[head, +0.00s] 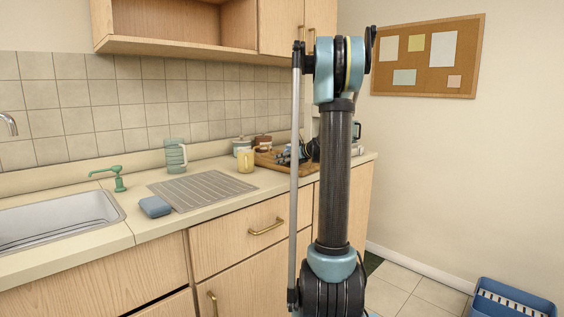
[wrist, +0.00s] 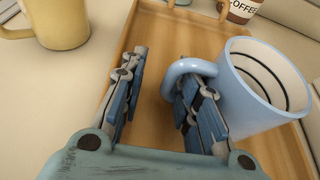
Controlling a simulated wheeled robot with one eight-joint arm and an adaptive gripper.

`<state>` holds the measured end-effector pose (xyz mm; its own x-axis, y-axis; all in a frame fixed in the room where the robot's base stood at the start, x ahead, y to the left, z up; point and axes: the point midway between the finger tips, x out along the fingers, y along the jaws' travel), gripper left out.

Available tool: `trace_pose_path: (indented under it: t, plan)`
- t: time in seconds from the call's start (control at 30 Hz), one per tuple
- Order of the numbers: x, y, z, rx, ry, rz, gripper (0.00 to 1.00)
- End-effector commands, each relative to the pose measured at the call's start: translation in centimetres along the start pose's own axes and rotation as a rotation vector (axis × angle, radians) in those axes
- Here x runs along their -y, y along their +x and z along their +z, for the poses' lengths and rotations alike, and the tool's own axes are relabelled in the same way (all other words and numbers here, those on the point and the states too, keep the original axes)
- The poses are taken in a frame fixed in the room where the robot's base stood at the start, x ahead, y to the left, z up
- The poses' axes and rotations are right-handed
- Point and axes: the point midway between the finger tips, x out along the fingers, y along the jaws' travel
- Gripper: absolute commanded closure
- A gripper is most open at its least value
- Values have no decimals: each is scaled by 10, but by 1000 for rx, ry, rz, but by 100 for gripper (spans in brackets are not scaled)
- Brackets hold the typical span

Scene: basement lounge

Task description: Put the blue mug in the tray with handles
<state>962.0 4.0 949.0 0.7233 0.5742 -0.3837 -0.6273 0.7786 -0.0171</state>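The light blue mug (wrist: 262,88) is at the right in the wrist view, over the wooden tray (wrist: 160,52), with its open top showing. It appears to stand in the tray, though its base is hidden. My gripper (wrist: 160,95) is low over the tray, its two fingers apart with bare wood visible between them. The mug's handle (wrist: 188,68) curves around the right finger; whether they touch is unclear. In the head view the tray (head: 308,170) is on the counter, partly behind my arm, with my gripper (head: 290,153) over it. I cannot make out the mug there.
A yellow mug (head: 245,160) stands just left of the tray, close to my gripper. Canisters (head: 242,146) stand behind it. A clear green pitcher (head: 175,156), a drying mat (head: 205,190), a blue sponge (head: 155,206) and the sink (head: 60,220) are farther left.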

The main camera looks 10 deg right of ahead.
Motion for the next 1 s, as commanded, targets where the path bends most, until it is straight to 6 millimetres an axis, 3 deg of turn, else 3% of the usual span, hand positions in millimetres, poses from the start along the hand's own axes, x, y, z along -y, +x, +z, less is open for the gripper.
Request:
trace_pose_path:
  t: [0.23, 0.7, 1.0]
  plan:
    - [0, -17, 3, 0, 1, -1, 71]
    - [1, -102, 3, 0, 1, -3, 71]
    - [1, -122, 2, 0, 1, -1, 71]
